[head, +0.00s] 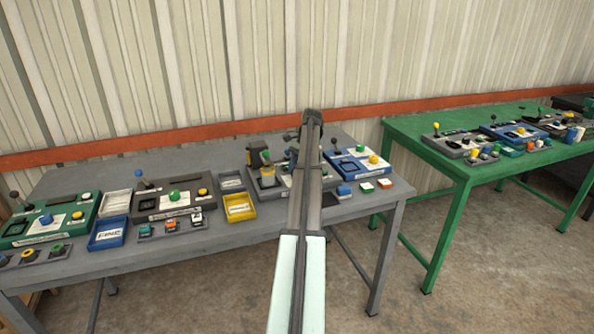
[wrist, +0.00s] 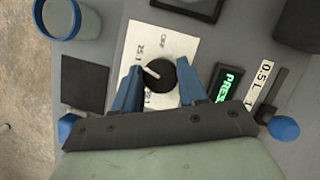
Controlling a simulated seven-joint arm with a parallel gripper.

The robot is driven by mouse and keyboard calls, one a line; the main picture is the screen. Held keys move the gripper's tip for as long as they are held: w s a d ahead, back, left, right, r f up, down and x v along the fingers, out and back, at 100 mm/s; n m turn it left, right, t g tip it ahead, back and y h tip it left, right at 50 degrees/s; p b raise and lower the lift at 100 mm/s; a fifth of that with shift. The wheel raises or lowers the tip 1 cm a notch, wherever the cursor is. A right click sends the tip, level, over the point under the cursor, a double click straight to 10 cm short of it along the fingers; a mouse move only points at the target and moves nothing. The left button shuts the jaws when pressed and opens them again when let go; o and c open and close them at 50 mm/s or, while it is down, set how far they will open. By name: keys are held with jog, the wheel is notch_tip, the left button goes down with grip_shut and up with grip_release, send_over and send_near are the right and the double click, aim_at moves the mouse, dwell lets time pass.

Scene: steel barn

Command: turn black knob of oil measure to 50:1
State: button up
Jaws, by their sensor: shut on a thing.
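The black knob (wrist: 161,76) sits on a white dial plate (wrist: 178,42) in the wrist view. Its white pointer aims up and left, near the "25:1" mark. "OFF" is printed above, and another ratio mark below the knob is partly hidden. My gripper (wrist: 161,80) is shut on the knob, with one blue finger at each side. In the head view my arm hides the knob, and my gripper reaches over the grey table.
A blue-rimmed cup (wrist: 66,18) stands at the upper left of the wrist view. A "0.5 L" label (wrist: 261,82) and a blue knob (wrist: 283,128) are at right. The grey table (head: 255,228) holds several other panels and trays; a green table (head: 410,128) stands at right.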

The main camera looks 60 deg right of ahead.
jog(key=shift+n, duration=0.5)
jog(key=o, duration=1.1)
jog(key=shift+c, duration=0.2)
